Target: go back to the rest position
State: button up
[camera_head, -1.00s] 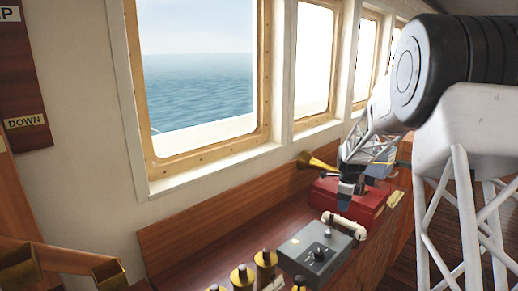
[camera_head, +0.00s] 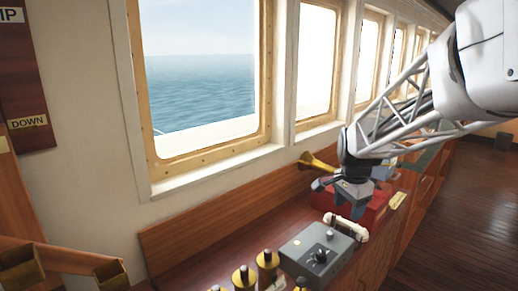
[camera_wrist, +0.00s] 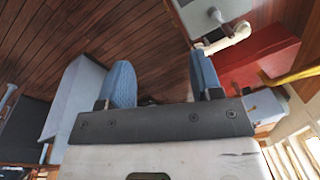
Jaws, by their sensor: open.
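My gripper (camera_head: 341,200) hangs over the wooden console, fingers pointing down and apart, with nothing between them. In the head view it is in front of the red box (camera_head: 376,213) and above and beyond the grey box with a black knob (camera_head: 318,254). In the wrist view my gripper (camera_wrist: 164,75) shows two blue fingers spread wide over dark floor planks. My arm reaches in from the upper right of the head view.
A white handset (camera_head: 350,232) lies between the grey box and the red box. A brass horn (camera_head: 318,162) stands near the window wall. Several brass cylinders (camera_head: 244,278) with dark tops stand at the front. Open floor (camera_head: 478,190) lies to the right.

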jog(key=s+a+n, duration=0.2)
jog(key=s+n, duration=0.2)
jog(key=s, duration=0.6)
jog(key=s+a+n, duration=0.1)
jog(key=s+n, duration=0.3)
jog(key=s, duration=0.6)
jog(key=s+a+n+t, duration=0.1)
jog(key=s+a+n, duration=0.1)
jog(key=s+n, duration=0.3)
jog(key=s, duration=0.4)
jog(key=shift+s+a+f, duration=0.35)
jog(key=shift+s, duration=0.05)
